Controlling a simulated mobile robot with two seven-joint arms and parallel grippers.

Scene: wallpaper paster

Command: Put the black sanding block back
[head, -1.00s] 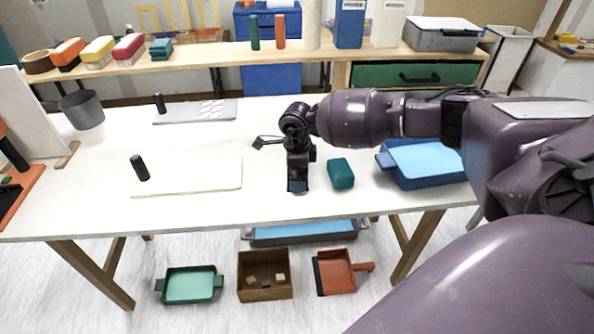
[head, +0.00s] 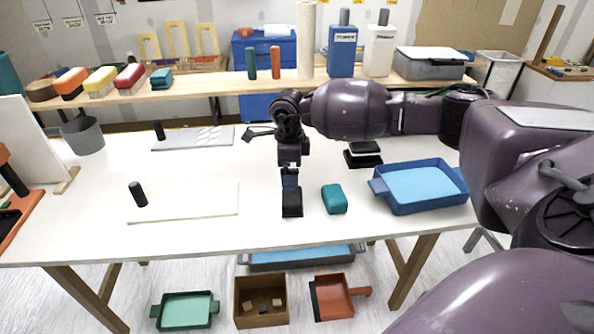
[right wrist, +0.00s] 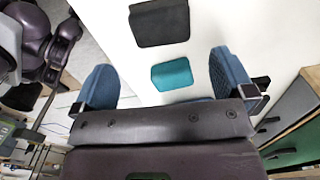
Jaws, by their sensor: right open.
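A black block (head: 292,204) lies on the white table, left of a teal block (head: 334,199). Both lie apart on the tabletop in the right wrist view, the black block (right wrist: 158,22) above the teal block (right wrist: 171,74). My right gripper (head: 290,178) hangs over the table just above and behind the black block in the head view. In the right wrist view the gripper's blue fingers (right wrist: 168,78) are spread wide with nothing held. My left gripper is out of view.
A black item with a white layer (head: 363,153) sits further back. A blue tray (head: 417,192) stands right, a pale board (head: 190,205) left. The back shelf (head: 215,78) holds coloured blocks and bottles. A brown box (head: 260,300) is on the floor.

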